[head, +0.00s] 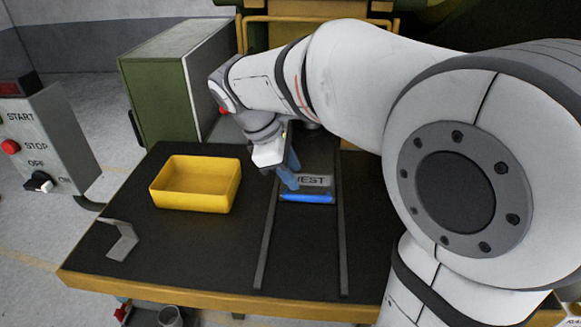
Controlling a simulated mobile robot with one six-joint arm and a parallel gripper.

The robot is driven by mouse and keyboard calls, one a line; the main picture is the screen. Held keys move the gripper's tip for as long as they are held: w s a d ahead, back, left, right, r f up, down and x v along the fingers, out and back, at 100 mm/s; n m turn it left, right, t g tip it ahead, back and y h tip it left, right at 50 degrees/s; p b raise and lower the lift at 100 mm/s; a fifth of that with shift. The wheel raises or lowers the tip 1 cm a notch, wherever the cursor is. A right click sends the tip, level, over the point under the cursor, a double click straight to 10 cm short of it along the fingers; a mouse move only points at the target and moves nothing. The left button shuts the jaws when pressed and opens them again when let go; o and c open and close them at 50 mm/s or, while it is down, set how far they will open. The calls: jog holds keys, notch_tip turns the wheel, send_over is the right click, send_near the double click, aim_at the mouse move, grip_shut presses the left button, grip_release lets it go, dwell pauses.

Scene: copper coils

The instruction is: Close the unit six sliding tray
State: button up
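A small tray (308,197) with a bright blue front edge and a grey label, partly hidden and ending in "EST", sits between two dark rails (267,235) on the black table top. No unit number is readable on it. My gripper (292,181) points down at the tray's left side, with its blue fingers close to the label. I cannot tell whether they touch the tray or whether they are open or shut. My arm hides the area behind and to the right of the tray.
A yellow open bin (196,205) stands left of the rails. A grey bent bracket (122,240) lies near the table's left edge. A green cabinet (155,95) stands behind. A START/STOP control box (45,140) is at far left. The rails in front of the tray are clear.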

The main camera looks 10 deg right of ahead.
aim_at(308, 196)
jog(key=x, duration=0.7)
jog(key=shift+f, duration=0.25)
jog(key=shift+c, duration=0.6)
grip_shut()
